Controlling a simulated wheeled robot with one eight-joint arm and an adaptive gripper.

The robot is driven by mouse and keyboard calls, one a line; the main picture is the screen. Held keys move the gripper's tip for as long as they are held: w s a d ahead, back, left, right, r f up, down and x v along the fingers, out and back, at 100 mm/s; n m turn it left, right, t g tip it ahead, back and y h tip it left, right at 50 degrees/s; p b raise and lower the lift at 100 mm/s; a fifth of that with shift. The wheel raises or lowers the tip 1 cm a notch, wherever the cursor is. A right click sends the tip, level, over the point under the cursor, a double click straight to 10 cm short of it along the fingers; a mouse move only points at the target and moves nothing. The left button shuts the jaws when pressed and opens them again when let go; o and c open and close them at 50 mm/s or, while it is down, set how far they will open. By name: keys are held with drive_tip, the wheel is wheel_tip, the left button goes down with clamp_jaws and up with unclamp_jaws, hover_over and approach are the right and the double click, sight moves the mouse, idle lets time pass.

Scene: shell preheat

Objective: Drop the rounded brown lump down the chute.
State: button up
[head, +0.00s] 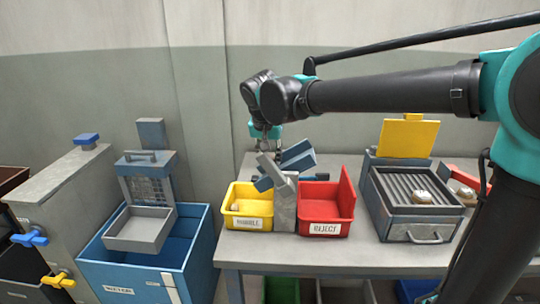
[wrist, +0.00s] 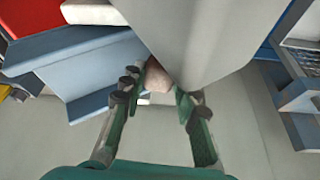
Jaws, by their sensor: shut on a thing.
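My gripper (head: 266,140) is above the blue-grey chute (head: 285,165), which stands on a pale grey post between the yellow and red bins. In the wrist view my gripper (wrist: 160,98) is shut on a small rounded brownish-pink lump (wrist: 158,78), of which only part shows between the fingertips. The lump cannot be made out in the head view. The blue-grey chute channel (wrist: 75,65) is left of the fingers in the wrist view. A large pale grey surface (wrist: 220,35) lies just beyond the fingertips and hides part of the scene; I cannot tell whether it touches the lump.
The yellow bin (head: 248,206) and red bin (head: 326,207) flank the chute post. A grilled drawer (head: 410,230) with a yellow panel (head: 407,137) holds a pale rounded piece (head: 424,198). A blue tank (head: 150,270) with a grey tray (head: 140,230) stands left of the table.

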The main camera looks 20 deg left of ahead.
drive_tip(key=o, duration=1.2)
drive_tip(key=shift+o, duration=0.2)
drive_tip(key=v, duration=1.2)
